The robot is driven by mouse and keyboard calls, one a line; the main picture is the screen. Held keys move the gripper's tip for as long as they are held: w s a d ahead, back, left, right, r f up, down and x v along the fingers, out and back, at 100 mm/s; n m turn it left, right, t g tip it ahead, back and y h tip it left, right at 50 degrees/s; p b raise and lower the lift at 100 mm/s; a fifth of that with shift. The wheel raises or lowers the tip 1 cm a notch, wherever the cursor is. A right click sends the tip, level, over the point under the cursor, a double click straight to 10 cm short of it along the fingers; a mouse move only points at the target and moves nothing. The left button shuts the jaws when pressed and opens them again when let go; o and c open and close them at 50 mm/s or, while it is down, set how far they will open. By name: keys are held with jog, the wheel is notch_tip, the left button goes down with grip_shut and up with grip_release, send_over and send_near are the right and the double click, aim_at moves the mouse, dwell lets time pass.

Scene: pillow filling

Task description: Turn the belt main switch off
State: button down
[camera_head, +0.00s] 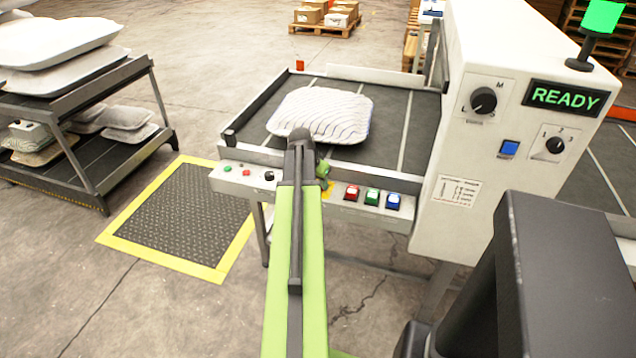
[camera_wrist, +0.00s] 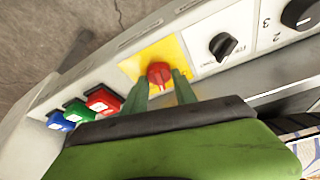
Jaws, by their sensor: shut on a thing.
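The belt main switch is a red rotary knob (camera_wrist: 159,74) on a yellow plate (camera_wrist: 132,67), on the front panel of the conveyor. My gripper (camera_wrist: 160,84) has one green finger on each side of the knob in the wrist view and is shut on it. In the head view my green arm reaches forward to the panel, and my gripper (camera_head: 322,176) is at the panel's middle. There the arm and gripper hide the knob, and only a bit of the yellow plate (camera_head: 329,189) shows. I cannot read the switch's position marks.
Red (camera_head: 351,192), green (camera_head: 372,196) and blue (camera_head: 393,201) buttons sit right of my gripper. A black selector knob (camera_wrist: 228,44) is beside the yellow plate. A pillow (camera_head: 322,114) lies on the belt (camera_head: 385,148). The white cabinet's display (camera_head: 566,97) reads READY.

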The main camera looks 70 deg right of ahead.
jog(key=n+t, duration=0.1)
jog(key=n, duration=0.3)
jog(key=n+t, duration=0.1)
jog(key=n, duration=0.1)
jog(key=shift+s+t, duration=0.25)
jog(key=shift+t, duration=0.05)
jog(key=n, duration=0.3)
jog(key=n+t+y, duration=0.1)
jog(key=n, duration=0.2)
jog(key=shift+s+d+t, duration=0.1)
jog(key=shift+t, duration=0.2)
jog(key=c, duration=1)
grip_release()
jog(key=p+v, duration=1.6)
jog(key=v, duration=0.1)
jog(key=shift+s+d+r, duration=0.15)
jog(key=shift+s, duration=0.1)
